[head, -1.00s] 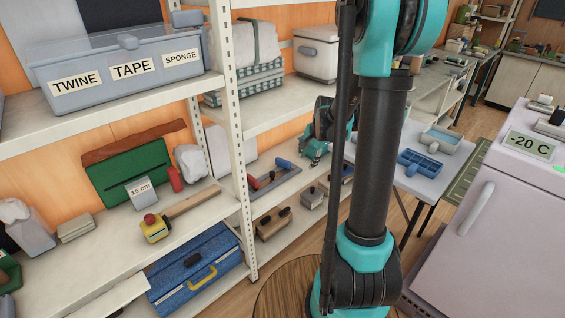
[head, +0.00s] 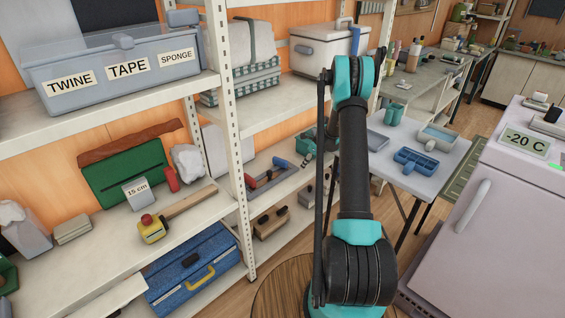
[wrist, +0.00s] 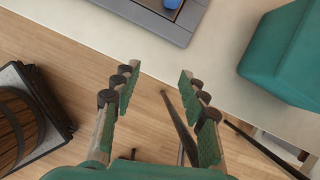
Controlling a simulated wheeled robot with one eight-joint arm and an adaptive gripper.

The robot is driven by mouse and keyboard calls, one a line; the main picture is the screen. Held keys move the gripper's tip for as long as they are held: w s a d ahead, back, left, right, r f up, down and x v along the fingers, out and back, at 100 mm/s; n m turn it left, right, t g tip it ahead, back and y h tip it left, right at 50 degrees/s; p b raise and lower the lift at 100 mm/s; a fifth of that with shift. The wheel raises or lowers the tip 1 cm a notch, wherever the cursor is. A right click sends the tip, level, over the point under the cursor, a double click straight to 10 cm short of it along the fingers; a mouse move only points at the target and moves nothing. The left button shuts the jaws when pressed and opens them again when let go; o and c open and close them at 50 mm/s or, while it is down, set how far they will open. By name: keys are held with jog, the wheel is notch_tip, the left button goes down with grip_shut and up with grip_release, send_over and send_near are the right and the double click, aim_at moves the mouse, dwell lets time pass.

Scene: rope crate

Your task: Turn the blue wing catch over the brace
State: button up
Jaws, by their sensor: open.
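A grey bracket-like frame (head: 270,178) lies on the middle shelf behind the post, with a blue piece (head: 281,162) at its right and a red piece (head: 250,181) at its left. The blue piece looks like the wing catch; I cannot make out the brace separately. My gripper (head: 308,142) is just right of the frame in the head view, partly hidden by my arm. In the wrist view my gripper (wrist: 159,78) is open and empty, pointing towards the shelf edge. A blue part (wrist: 172,3) on a grey plate (wrist: 178,32) is cut off at the top.
A metal shelf post (head: 228,130) stands left of the frame. Small brown-and-black blocks (head: 271,222) sit on the shelf below. A table (head: 420,180) with blue trays stands to the right.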

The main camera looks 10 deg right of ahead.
aim_at(283, 160)
jog(key=w+a, duration=0.2)
jog(key=a, duration=0.1)
jog(key=w+a, duration=0.6)
jog(key=shift+a+f, duration=0.1)
jog(key=shift+a, duration=0.15)
jog(key=x, duration=0.3)
jog(key=shift+f, duration=0.35)
jog(key=shift+w+a+f, duration=0.15)
jog(key=shift+f, duration=0.35)
grip_shut()
